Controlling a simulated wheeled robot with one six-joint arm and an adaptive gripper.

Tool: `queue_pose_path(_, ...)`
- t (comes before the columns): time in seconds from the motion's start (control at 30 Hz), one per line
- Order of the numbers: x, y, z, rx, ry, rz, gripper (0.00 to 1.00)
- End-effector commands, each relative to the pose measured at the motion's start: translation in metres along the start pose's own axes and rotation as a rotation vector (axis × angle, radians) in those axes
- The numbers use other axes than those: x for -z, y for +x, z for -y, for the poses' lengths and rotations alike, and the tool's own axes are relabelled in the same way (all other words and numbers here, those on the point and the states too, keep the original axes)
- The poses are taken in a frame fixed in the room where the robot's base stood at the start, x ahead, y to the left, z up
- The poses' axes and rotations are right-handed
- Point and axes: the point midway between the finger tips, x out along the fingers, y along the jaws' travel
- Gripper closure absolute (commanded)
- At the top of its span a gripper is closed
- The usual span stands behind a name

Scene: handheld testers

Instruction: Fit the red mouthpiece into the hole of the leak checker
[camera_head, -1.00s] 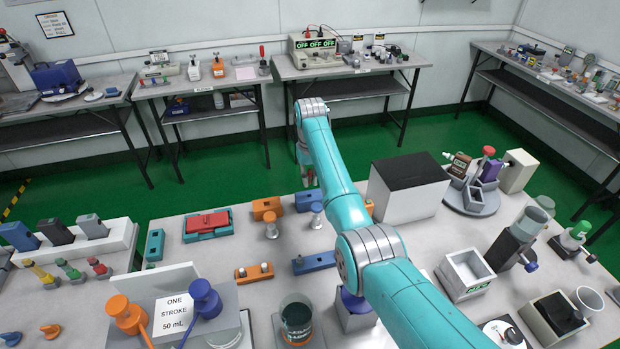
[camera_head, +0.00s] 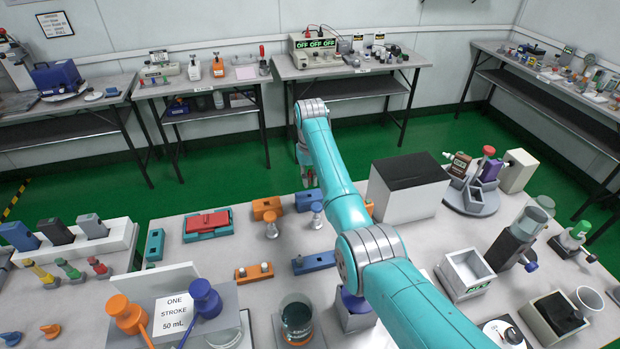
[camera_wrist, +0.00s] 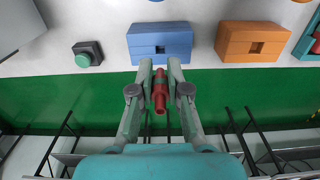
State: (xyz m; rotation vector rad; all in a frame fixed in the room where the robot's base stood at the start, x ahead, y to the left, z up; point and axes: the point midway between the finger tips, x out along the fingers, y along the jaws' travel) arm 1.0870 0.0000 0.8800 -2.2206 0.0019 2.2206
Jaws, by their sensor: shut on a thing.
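My gripper (camera_wrist: 160,68) is shut on the red mouthpiece (camera_wrist: 160,92), a short red tube between the two fingers. In the head view my gripper (camera_head: 308,178) hangs at the far edge of the bench, and the mouthpiece cannot be made out there. Just beyond the fingertips in the wrist view is a blue block (camera_wrist: 172,35) with a small dark hole in its face. The mouthpiece is apart from that hole. To its right is an orange block (camera_wrist: 238,33) with a square hole. I cannot tell which block is the leak checker.
In the wrist view, a grey box with a green button (camera_wrist: 83,59) lies left of the blue block. In the head view, a white box with a black top (camera_head: 408,188) stands right of my arm. Green floor is free beyond the bench.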

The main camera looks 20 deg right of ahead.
Motion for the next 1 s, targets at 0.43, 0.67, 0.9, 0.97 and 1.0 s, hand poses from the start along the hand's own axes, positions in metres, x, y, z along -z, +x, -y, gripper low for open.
queue_pose_path(0.43, 0.000, 0.010, 0.000, 0.000, 0.000, 0.001, 0.99)
queue_pose_path(0.67, 0.000, 0.015, 0.000, 0.000, 0.000, 0.000, 0.99)
queue_pose_path(0.9, 0.000, 0.020, 0.000, 0.000, 0.000, 0.001, 0.99)
queue_pose_path(0.97, 0.000, 0.021, 0.000, 0.000, 0.000, 0.001, 0.99)
queue_pose_path(1.0, 0.000, 0.022, 0.000, 0.000, 0.000, 0.001, 0.99)
